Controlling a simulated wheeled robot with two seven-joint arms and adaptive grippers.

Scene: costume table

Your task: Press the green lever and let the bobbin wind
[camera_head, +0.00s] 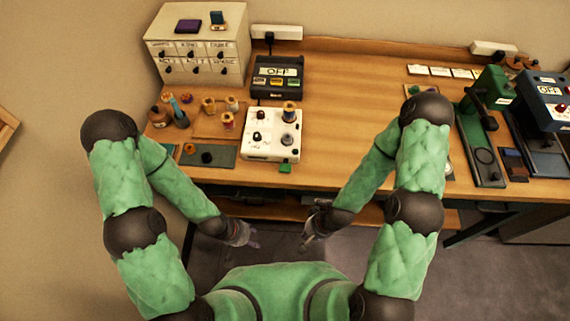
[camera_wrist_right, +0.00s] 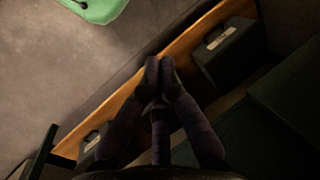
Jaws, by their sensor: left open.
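The bobbin winder (camera_head: 261,150) is a white box with dark knobs, near the table's front edge. A bobbin or thread spool (camera_head: 289,112) stands upright at its back right corner. The green lever (camera_head: 285,168) juts from the winder's front edge, low on the right. My left gripper (camera_head: 251,240) is open and empty, below and in front of the table edge, apart from the lever. My right gripper (camera_head: 307,238) is also below the table edge, right of the left one. In the right wrist view its fingers (camera_wrist_right: 160,72) converge with nothing seen between them; the gap is unclear.
A dark device reading OFF (camera_head: 278,72) stands behind the winder. Loose spools (camera_head: 209,105) lie left of it. A drawer cabinet (camera_head: 197,50) stands at the back left. A green press (camera_head: 487,95) and a blue machine (camera_head: 545,92) are at right. The middle tabletop (camera_head: 345,100) is clear.

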